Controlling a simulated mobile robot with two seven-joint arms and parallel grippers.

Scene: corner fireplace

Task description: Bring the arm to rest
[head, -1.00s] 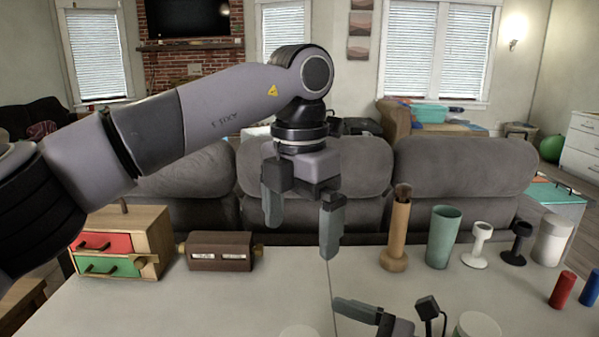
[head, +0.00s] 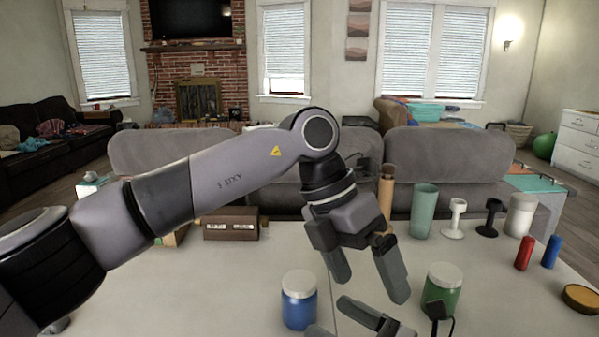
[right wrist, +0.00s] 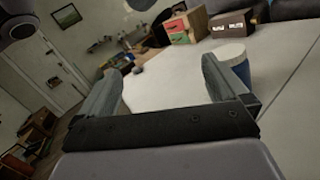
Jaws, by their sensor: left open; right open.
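My left gripper (head: 368,280) hangs open and empty over the white table in the head view, its fingers pointing down between a blue jar and a green jar. My left arm reaches in from the left, above the table. My right gripper (head: 328,316) is low at the bottom edge of the head view, partly cut off. The right wrist view shows the right gripper (right wrist: 158,85) open, with nothing between its two fingers.
The blue jar (head: 299,302) and green jar (head: 442,287) stand near the grippers. A wooden cylinder (head: 385,190), teal cup (head: 424,212), red cylinder (head: 524,253) and blue cylinder (head: 551,251) stand to the right. A brown box (head: 231,224) is behind my left arm. The table's left-middle is clear.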

